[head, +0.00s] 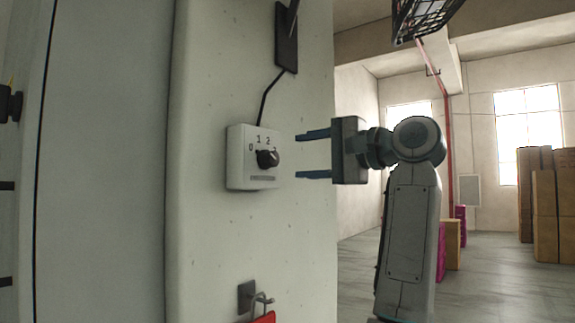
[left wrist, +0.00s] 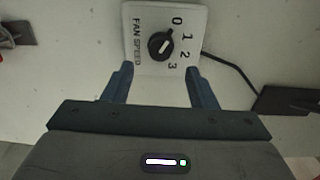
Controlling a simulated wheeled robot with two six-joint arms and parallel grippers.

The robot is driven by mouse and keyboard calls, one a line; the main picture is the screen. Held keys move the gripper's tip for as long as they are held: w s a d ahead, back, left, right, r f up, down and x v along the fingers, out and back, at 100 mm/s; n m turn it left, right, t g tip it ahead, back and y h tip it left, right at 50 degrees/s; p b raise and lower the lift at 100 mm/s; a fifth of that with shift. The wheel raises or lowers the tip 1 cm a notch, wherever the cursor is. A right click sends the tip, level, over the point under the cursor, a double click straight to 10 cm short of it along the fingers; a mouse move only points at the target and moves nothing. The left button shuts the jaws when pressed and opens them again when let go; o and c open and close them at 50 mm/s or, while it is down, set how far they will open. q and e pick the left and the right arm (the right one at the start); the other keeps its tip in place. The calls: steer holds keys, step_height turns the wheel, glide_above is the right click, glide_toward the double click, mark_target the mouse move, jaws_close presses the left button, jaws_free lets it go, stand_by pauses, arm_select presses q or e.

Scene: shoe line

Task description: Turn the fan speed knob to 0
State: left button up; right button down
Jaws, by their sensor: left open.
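The fan speed knob (head: 267,159) is a small black dial on a white control box (head: 238,170) fixed to a pale pillar. Its scale reads 0 to 3. In the left wrist view the knob (left wrist: 161,46) carries a white mark on its face; I cannot tell for sure which number it points at. My left gripper (head: 298,154) is open and empty, with its two blue fingers one above the other, pointing at the box. The fingertips are apart from the knob. The gripper (left wrist: 160,70) also shows in the left wrist view. My right gripper is out of view.
A black cable (head: 268,95) runs from the box up to a dark bracket (head: 287,45) on the pillar. A hook (head: 258,300) with a red item (head: 264,318) hangs below. Cardboard boxes (head: 551,205) stand far off at right. The space around the knob is clear.

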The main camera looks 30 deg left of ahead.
arm_select(q)
steer(key=shift+s+d, duration=0.15)
steer(key=shift+d, duration=1.45)
